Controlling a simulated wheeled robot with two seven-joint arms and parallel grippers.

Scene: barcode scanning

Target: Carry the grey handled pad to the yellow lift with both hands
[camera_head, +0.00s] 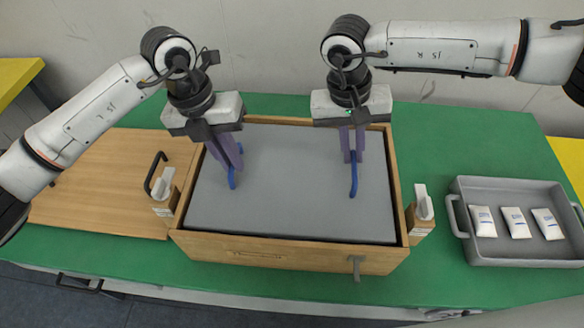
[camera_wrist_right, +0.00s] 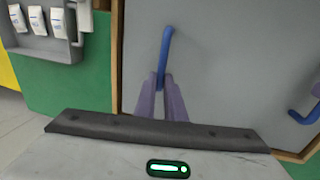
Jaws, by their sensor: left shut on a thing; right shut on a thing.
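The grey pad (camera_head: 290,200) lies flat inside a wooden box (camera_head: 250,251) on the green table. It has two blue handles, one on the left (camera_head: 232,178) and one on the right (camera_head: 353,183). My left gripper (camera_head: 234,167) points down and is shut on the left blue handle. My right gripper (camera_head: 353,155) is shut on the right blue handle. In the right wrist view the purple fingers (camera_wrist_right: 163,97) close around the blue handle (camera_wrist_right: 166,50). A yellow surface (camera_head: 568,160) shows at the right edge; I cannot tell whether it is the lift.
A grey tray (camera_head: 462,225) with several white packets stands right of the box. A wooden board (camera_head: 95,210) with a black handle lies on the left. White devices sit at the box's left (camera_head: 164,184) and right (camera_head: 423,203) sides. Another yellow surface (camera_head: 15,75) is at far left.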

